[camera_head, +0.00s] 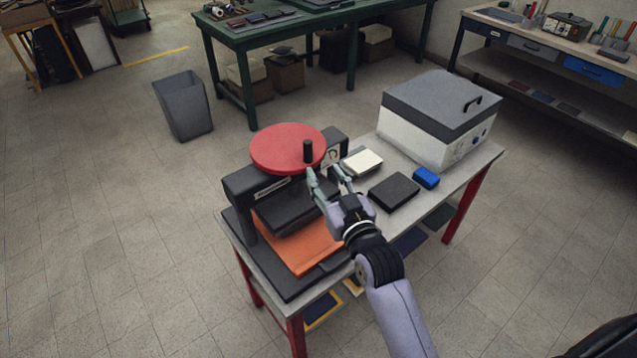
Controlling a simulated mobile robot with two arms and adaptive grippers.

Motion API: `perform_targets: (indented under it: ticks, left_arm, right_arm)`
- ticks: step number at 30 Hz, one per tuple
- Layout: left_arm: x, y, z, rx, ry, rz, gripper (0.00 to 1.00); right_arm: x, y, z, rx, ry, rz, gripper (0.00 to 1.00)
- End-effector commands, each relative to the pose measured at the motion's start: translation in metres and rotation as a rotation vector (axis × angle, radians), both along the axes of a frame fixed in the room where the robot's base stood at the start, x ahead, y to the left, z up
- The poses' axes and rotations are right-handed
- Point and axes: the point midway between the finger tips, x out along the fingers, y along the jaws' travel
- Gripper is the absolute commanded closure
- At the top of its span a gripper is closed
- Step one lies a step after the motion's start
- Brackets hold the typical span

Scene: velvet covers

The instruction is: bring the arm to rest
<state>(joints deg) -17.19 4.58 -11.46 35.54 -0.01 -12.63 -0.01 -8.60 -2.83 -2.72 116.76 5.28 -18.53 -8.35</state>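My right gripper (328,178) is over the table beside the press, just below the black knob (308,151) of the red wheel (278,147). Its two fingers are apart and nothing shows between them. Whether a fingertip touches the knob or wheel, I cannot tell. My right arm (392,300) reaches in from the lower right. The black press (245,192) stands on the table with an orange sheet (300,246) on its base. My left gripper is not in view.
The table (455,176) also bears a cream block (362,163), a black block (394,191), a blue block (426,177) and a grey-lidded white box (425,128). A grey bin (184,105) stands on the floor at the left. The floor left of the table is clear.

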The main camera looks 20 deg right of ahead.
Motion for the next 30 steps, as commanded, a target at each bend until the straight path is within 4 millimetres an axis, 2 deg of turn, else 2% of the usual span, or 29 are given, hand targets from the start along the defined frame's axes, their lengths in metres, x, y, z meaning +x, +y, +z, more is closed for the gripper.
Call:
perform_targets:
  ticks: [10, 14, 17, 21, 24, 30]
  left_arm:
    - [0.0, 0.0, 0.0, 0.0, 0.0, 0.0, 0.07]
    - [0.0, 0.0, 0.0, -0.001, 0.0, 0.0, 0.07]
    - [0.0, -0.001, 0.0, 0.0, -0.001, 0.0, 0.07]
    - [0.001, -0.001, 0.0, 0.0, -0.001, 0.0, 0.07]
    - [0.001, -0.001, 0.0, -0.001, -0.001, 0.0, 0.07]
    - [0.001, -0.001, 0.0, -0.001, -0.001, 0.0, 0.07]
  right_arm:
    - [-0.001, 0.0, -0.002, -0.002, 0.011, 0.002, 0.61]
    - [-0.018, 0.002, -0.026, -0.019, 0.124, 0.021, 0.61]
    - [-0.05, 0.003, -0.064, -0.045, 0.313, 0.046, 0.61]
    - [-0.115, 0.001, -0.114, -0.085, 0.613, 0.072, 0.61]
    - [-0.155, -0.002, -0.135, -0.107, 0.776, 0.076, 0.61]
    - [-0.222, -0.01, -0.157, -0.14, 1.017, 0.075, 0.61]
